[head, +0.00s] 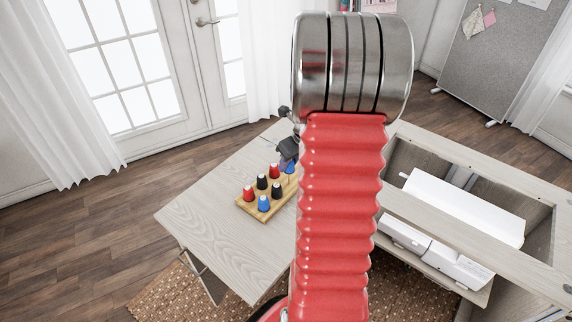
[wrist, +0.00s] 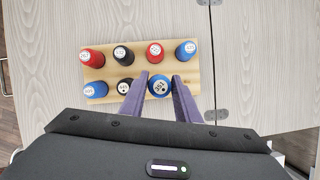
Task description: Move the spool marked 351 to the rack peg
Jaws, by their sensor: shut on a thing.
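My gripper (wrist: 164,81) is shut on a blue spool (wrist: 159,90) with a white round label in the wrist view, one purple finger on each side. Its number is too small to read surely. This spool looks larger than its neighbours and is over the front row of the wooden rack (wrist: 193,75); whether its base touches the rack is hidden. Any peg behind the right finger is hidden. In the head view the rack (head: 262,216) stands on the table, and my gripper (head: 289,150) shows only partly beside my red arm.
Other labelled spools stand on the rack: a back row of red (wrist: 92,58), black (wrist: 123,55), red (wrist: 155,52) and blue (wrist: 186,49), and a front row with blue (wrist: 95,90) and black (wrist: 125,87). The tabletop (head: 215,205) around is bare. A cabinet opening (head: 400,160) lies right.

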